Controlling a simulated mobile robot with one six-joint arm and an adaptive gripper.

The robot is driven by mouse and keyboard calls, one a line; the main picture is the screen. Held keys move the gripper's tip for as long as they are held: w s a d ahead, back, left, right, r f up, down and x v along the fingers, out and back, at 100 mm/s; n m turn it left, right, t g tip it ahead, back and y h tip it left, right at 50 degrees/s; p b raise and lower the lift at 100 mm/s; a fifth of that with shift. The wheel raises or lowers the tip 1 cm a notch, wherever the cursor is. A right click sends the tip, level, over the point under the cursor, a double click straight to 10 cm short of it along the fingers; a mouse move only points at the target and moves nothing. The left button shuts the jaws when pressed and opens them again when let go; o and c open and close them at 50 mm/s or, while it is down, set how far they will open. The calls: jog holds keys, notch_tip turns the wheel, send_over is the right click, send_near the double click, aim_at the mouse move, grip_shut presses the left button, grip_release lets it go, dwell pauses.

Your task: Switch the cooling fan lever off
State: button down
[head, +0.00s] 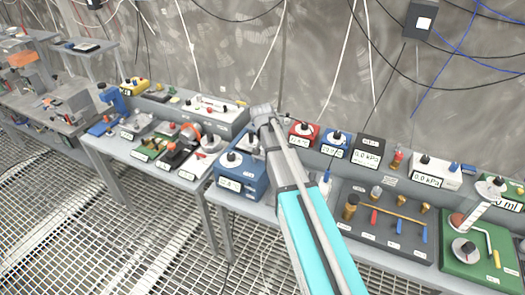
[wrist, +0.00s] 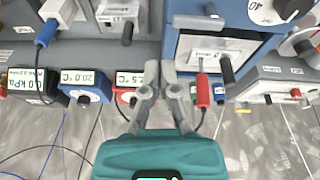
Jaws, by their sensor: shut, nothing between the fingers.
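In the wrist view my gripper (wrist: 155,72) is shut and empty, its fingertips over the grey bench between the instruments. Just right of the fingers are a red-handled lever (wrist: 203,90) and a black-handled lever (wrist: 228,70), by a white-labelled panel (wrist: 215,50) on a blue housing. A blue-handled lever (wrist: 45,35) is at the far left, and another black handle (wrist: 127,32) is up and left of the fingers. I cannot read which lever is the cooling fan's.
In the wrist view a red "°C" display (wrist: 123,88), a blue 20.0 display (wrist: 85,88) and a kPa display (wrist: 30,84) line the bench left of my gripper. In the head view a dark board (head: 385,235) with valves and a green unit (head: 485,245) stand right of my arm.

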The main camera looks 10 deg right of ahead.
jog(key=shift+m, duration=0.6)
jog(key=w, duration=0.2)
jog(key=w+r, duration=0.1)
jog(key=w, duration=0.2)
jog(key=shift+w+a+r, duration=0.1)
jog(key=shift+a, duration=0.05)
jog(key=shift+f, duration=0.2)
jog(key=b+x, duration=0.9)
jog(key=shift+w+f, duration=0.25)
jog(key=shift+w, duration=0.05)
jog(key=shift+s+f, duration=0.1)
jog(key=shift+f, duration=0.05)
jog(key=shift+s+a+r, duration=0.1)
jog(key=shift+s+a, duration=0.4)
jog(key=shift+s, duration=0.25)
jog(key=shift+s+a+r, duration=0.1)
jog(key=shift+s+a, duration=0.35)
jog(key=shift+s, duration=0.3)
